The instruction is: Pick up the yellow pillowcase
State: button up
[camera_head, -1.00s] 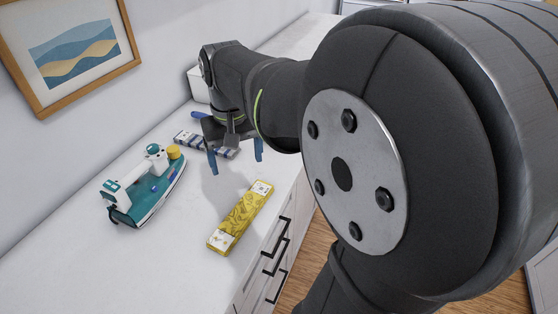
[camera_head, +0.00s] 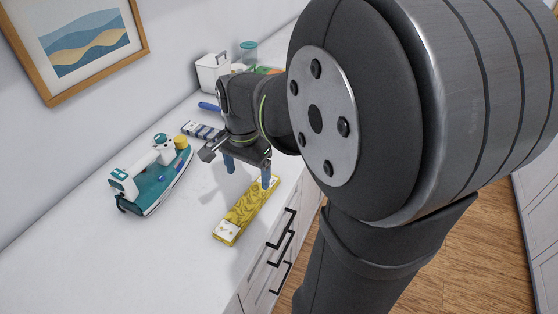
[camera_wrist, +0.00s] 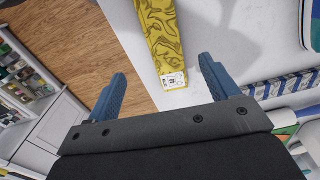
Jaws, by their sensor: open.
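The yellow pillowcase (camera_head: 247,212) is a folded, long narrow bundle with a yellow pattern and white ends. It lies flat on the white counter near its front edge, above the drawers. My gripper (camera_head: 248,180) is open and empty, with its blue fingers pointing down near the pillowcase's far end. In the wrist view, the pillowcase (camera_wrist: 163,38) runs away from between the two open fingers (camera_wrist: 163,82), with its white labelled end nearest. The right finger covers a little of the far end in the head view.
A white bin (camera_head: 213,73) is at the back. The near part of the counter (camera_head: 90,265) is clear.

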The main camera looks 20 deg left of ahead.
aim_at(249, 202)
jog(key=f, duration=1)
jog(key=shift+s+a+f, duration=0.1)
jog(key=shift+a+f, duration=0.05)
jog(key=shift+a, duration=0.1)
jog(key=c, duration=1.1)
